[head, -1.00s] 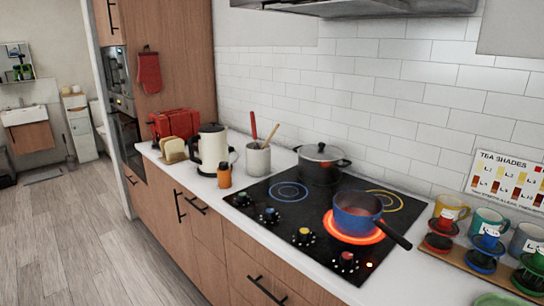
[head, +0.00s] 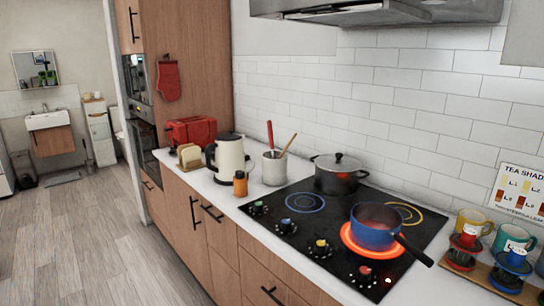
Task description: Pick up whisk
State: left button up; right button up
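No whisk can be made out for certain. A utensil crock (head: 275,169) on the counter holds a red-handled utensil (head: 270,136) and a wooden-handled one (head: 289,145); their lower ends are hidden inside the crock, so I cannot tell what they are. Neither of my grippers shows in the head view.
A blue pan (head: 376,227) sits on a glowing red burner of the cooktop (head: 320,236). A black pot (head: 338,178) stands behind it. A kettle (head: 227,158), an orange bottle (head: 240,184) and a red toaster (head: 191,131) are left of the crock. The floor (head: 95,240) at left is clear.

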aim_at(270, 129)
jog(key=i+j, duration=0.3)
jog(key=i, duration=0.15)
jog(key=i+j, duration=0.6)
jog(key=i, duration=0.25)
